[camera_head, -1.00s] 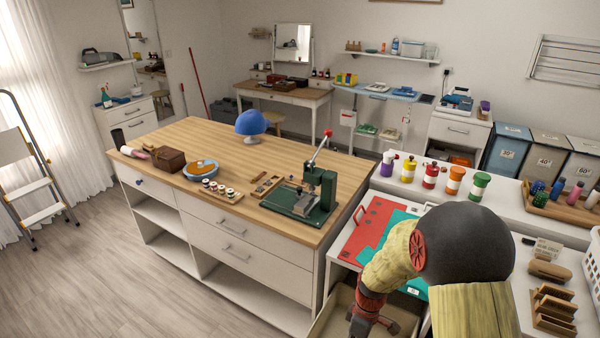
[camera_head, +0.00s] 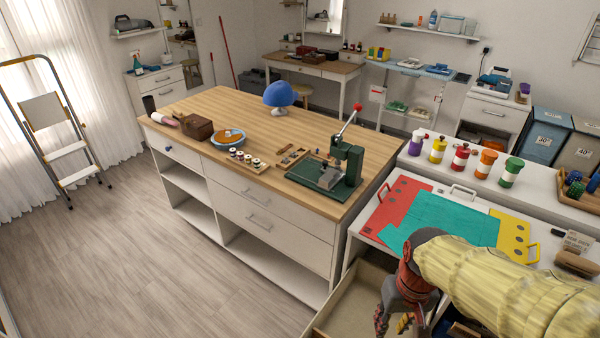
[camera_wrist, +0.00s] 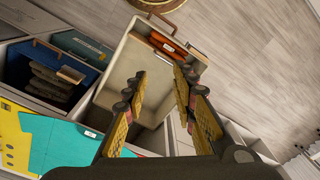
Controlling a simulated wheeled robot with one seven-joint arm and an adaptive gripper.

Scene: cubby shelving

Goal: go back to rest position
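My gripper (camera_head: 405,322) hangs low at the bottom right of the head view, above an open drawer (camera_head: 352,308). In the wrist view my gripper (camera_wrist: 160,95) has its two yellow-padded fingers spread apart, with nothing between them. The pale drawer (camera_wrist: 122,70) shows beyond and between the fingers. My arm, in a yellow ribbed sleeve, reaches in from the right. The fingertips are partly cut off by the head view's lower edge.
A counter with red, teal (camera_head: 440,218) and yellow mats lies just behind my arm. Several coloured bottles (camera_head: 462,157) stand behind it. A wooden-topped island (camera_head: 215,105) holds a green press (camera_head: 335,165).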

